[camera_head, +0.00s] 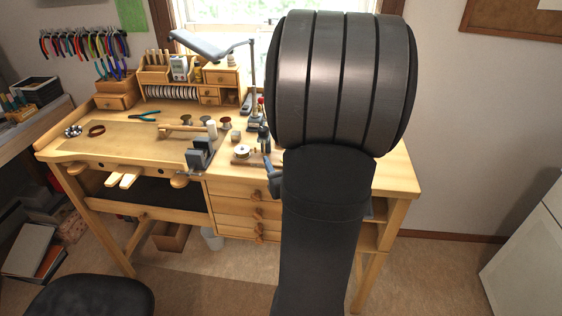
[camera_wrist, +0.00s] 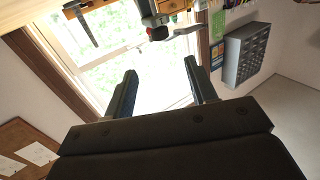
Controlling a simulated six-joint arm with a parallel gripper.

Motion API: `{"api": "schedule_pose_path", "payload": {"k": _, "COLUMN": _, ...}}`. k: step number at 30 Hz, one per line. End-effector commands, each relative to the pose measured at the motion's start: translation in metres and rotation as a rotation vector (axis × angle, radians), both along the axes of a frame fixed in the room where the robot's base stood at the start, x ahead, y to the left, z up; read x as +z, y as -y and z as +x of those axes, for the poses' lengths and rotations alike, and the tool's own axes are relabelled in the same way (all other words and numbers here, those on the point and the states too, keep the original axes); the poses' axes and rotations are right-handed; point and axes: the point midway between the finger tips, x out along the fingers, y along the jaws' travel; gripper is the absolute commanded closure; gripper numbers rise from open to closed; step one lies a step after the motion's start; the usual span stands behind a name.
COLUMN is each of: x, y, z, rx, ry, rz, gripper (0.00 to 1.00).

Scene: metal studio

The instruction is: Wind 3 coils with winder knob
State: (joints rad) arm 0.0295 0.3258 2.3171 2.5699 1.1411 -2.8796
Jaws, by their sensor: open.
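In the head view, a small wooden base with a pale round spool (camera_head: 241,151) stands on the workbench, just left of my arm; it looks like the winder. I cannot make out its knob, and my large dark arm covers the bench to its right. In the wrist view, my gripper (camera_wrist: 163,82) shows two blue-grey fingers standing wide apart with nothing between them. It faces the bright window, and the winder cannot be made out there. In the head view, my arm hides most or all of the gripper.
Small drawers and tool racks stand at the back. The bench's left front is mostly clear.

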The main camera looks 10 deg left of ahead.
Motion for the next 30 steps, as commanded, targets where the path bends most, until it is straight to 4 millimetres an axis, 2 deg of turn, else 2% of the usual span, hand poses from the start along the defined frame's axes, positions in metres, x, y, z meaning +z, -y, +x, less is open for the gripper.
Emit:
{"api": "schedule_pose_path", "payload": {"k": 8, "x": 0.001, "y": 0.001, "z": 0.003, "rx": 0.006, "ry": 0.005, "rz": 0.001, "gripper": 0.48}}
{"api": "schedule_pose_path", "payload": {"k": 14, "x": 0.014, "y": 0.008, "z": 0.03, "rx": 0.123, "ry": 0.061, "rz": 0.02, "gripper": 0.48}}
{"api": "schedule_pose_path", "payload": {"k": 18, "x": 0.021, "y": 0.024, "z": 0.052, "rx": 0.283, "ry": 0.092, "rz": 0.028, "gripper": 0.48}}
{"api": "schedule_pose_path", "payload": {"k": 21, "x": 0.02, "y": 0.04, "z": 0.061, "rx": 0.4, "ry": 0.086, "rz": 0.025, "gripper": 0.48}}
{"api": "schedule_pose_path", "payload": {"k": 27, "x": 0.01, "y": 0.071, "z": 0.063, "rx": 0.568, "ry": 0.033, "rz": 0.008, "gripper": 0.48}}
{"api": "schedule_pose_path", "payload": {"k": 30, "x": 0.006, "y": 0.08, "z": 0.062, "rx": 0.61, "ry": 0.011, "rz": 0.004, "gripper": 0.48}}
